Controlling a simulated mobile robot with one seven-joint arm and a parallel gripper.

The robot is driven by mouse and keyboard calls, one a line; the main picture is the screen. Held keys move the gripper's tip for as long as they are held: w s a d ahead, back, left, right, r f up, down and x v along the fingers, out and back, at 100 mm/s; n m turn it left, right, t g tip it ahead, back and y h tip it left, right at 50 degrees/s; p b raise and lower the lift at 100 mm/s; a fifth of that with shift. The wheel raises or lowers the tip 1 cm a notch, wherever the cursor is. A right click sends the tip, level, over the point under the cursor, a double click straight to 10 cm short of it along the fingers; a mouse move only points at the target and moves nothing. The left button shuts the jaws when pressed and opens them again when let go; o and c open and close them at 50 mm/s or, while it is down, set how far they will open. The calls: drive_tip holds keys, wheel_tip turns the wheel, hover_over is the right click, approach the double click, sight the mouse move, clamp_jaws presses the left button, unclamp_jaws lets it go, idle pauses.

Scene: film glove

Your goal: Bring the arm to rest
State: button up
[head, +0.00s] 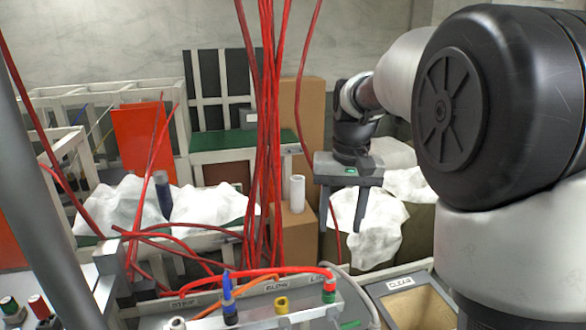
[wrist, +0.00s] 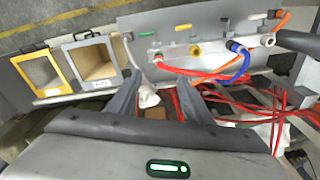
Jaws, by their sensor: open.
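My gripper (head: 340,228) hangs at the end of my arm right of centre in the head view, fingers pointing down. Its two fingers are spread apart with nothing between them. In the wrist view the gripper (wrist: 159,82) also shows with a wide gap between the fingers. In the head view, a white cloth (head: 372,240) lies behind and below the fingers; I see no contact. My arm reaches in from the right side, its large dark joint close to the head camera.
Red cables (head: 268,130) hang left of the gripper. A white cylinder (head: 297,192) stands on a cardboard box (head: 294,232). A panel with coloured connectors (wrist: 215,45) lies ahead in the wrist view. Open bins, one yellow-framed (wrist: 42,72) and one grey-framed (wrist: 92,63), stand left of it.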

drive_tip(key=s+r+t, duration=0.1)
drive_tip(key=s+t, duration=0.1)
drive_tip(key=s, duration=0.9)
drive_tip(key=s+r+n+t+p, duration=0.1)
drive_tip(key=s+t, duration=0.1)
drive_tip(key=s, duration=0.9)
drive_tip(key=shift+s+r+t, duration=0.25)
drive_tip(key=shift+s+t, duration=0.05)
drive_tip(key=shift+a, duration=0.1)
drive_tip(key=shift+c, duration=0.5)
